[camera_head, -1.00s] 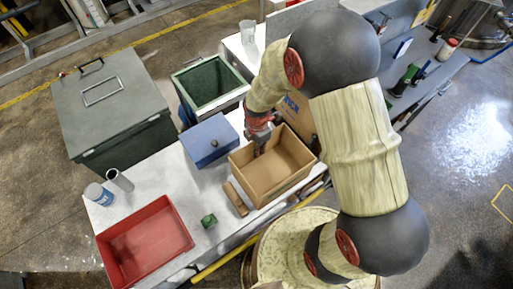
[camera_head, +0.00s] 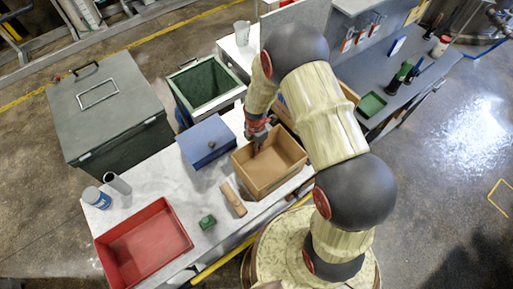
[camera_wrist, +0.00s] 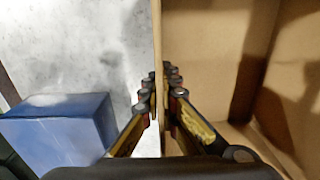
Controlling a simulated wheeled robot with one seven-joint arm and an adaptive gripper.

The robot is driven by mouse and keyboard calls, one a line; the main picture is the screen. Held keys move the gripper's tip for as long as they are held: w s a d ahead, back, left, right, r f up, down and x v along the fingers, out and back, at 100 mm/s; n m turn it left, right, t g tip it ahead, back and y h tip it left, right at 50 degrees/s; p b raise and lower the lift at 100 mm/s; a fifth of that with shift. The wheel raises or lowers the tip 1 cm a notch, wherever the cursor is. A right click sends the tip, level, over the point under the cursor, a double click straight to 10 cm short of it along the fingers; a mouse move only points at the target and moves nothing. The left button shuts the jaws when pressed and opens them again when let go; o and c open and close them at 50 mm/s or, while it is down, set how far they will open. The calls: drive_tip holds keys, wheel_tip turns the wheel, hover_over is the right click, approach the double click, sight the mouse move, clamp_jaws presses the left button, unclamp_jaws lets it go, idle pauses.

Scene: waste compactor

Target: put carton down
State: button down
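The carton (camera_head: 262,192) is an open brown cardboard box on the light worktop, right of the blue box. My gripper (camera_head: 257,140) is at its far left wall. In the wrist view my gripper (camera_wrist: 162,90) straddles the carton's wall (camera_wrist: 178,30), with one finger outside and one inside. The fingertips are close together on the wall, so the gripper is shut on it. In the head view the carton looks level; its underside is hidden, so I cannot tell whether it fully touches the worktop. My arm covers part of the area behind it.
A blue box (camera_head: 207,141) stands just left of the carton; it also shows in the wrist view (camera_wrist: 62,130). A wooden block (camera_head: 233,199), a green block (camera_head: 207,222) and a red tray (camera_head: 143,243) lie toward the front left. A green bin (camera_head: 206,88) stands behind.

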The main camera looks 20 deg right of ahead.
drive_tip(key=c, duration=2.5)
unclamp_jaws()
drive_tip(key=shift+f, duration=0.15)
drive_tip(key=shift+o, duration=0.5)
drive_tip(key=shift+o, duration=0.6)
drive_tip(key=shift+o, duration=1.2)
